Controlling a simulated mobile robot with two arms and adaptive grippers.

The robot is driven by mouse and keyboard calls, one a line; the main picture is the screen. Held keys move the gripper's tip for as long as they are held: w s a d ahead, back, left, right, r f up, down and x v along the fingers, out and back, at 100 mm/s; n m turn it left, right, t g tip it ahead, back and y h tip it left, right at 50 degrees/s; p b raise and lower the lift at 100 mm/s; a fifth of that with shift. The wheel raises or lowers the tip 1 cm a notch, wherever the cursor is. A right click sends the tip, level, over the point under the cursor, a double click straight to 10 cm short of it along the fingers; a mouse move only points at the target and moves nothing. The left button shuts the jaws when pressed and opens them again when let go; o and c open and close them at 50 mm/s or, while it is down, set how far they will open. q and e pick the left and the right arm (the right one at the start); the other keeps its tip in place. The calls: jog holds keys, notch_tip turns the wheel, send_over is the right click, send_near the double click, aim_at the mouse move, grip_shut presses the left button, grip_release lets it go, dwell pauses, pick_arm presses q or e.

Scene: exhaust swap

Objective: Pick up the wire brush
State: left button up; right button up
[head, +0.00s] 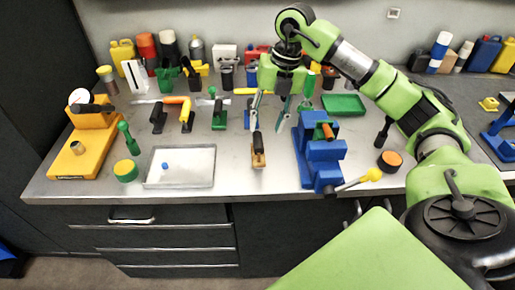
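What looks like the wire brush (259,158), a narrow tan tool with a dark upper part, lies on the metal worktop just left of the blue vise (318,155). Its bristles are too small to make out. My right gripper (269,117) reaches in from the back right with its fingers pointing down. The fingers are spread apart, with nothing visible between them. It is above and behind the tan tool; whether a finger touches the tool cannot be told. My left gripper is not in view.
A shallow metal tray (181,180) lies at the front left, near a yellow stand (75,160). Several hand tools lie behind it. A green tray (343,104) is right of the gripper. Bottles and cans line the wall. The worktop between metal tray and vise is mostly free.

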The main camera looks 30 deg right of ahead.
aim_at(259, 140)
jog(key=x, duration=0.3)
jog(key=shift+f, duration=0.15)
jog(key=shift+w+a+f+p, duration=0.2)
jog(key=shift+f+p, duration=0.3)
jog(key=shift+p, duration=0.35)
jog(key=p+x, duration=0.1)
jog(key=x, duration=0.2)
jog(key=shift+w+a+f+p, duration=0.15)
jog(key=shift+w+f+p, duration=0.05)
jog(key=shift+p, duration=0.1)
jog(key=shift+f, duration=0.4)
grip_shut()
